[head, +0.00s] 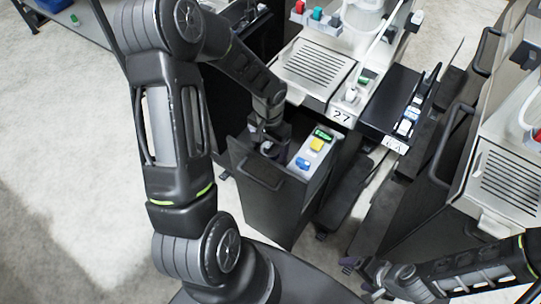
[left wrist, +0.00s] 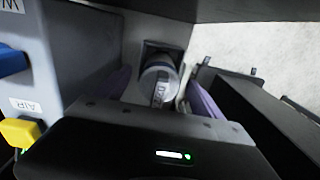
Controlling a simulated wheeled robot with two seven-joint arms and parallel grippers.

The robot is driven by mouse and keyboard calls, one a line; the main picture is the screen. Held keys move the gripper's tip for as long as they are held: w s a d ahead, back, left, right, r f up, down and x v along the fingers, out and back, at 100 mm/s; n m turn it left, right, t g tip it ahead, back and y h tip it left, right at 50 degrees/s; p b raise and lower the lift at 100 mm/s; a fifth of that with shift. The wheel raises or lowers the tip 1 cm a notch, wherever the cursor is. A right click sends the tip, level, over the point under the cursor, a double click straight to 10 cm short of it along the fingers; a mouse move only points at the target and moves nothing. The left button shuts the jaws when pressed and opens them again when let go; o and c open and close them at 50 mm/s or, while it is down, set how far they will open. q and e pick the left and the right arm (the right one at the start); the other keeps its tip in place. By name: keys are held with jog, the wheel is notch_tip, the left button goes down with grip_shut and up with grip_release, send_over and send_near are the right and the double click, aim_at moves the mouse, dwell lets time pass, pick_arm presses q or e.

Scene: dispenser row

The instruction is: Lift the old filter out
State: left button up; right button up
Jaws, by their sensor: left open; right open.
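The filter (left wrist: 160,78) is a grey cylinder with a pale label in the left wrist view. It sits in a dark square socket (left wrist: 164,48) inside the pulled-out drawer unit (head: 260,195). My left gripper (head: 271,148) reaches down into this unit; in the left wrist view its purple fingers (left wrist: 158,88) are open, one on each side of the filter. I cannot tell whether they touch it. In the head view the filter is hidden by my gripper and the unit's front. My right gripper (head: 375,278) is low at the right, away from the unit, small and partly unclear.
The dispenser marked 27 (head: 341,115) stands behind. Another dispenser (head: 507,180) is at the right. Open floor (head: 70,200) lies at the left.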

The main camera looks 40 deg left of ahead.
pick_arm(q)
jog(key=shift+f, duration=0.1)
jog(key=shift+c, duration=0.5)
grip_shut()
dwell(0.8)
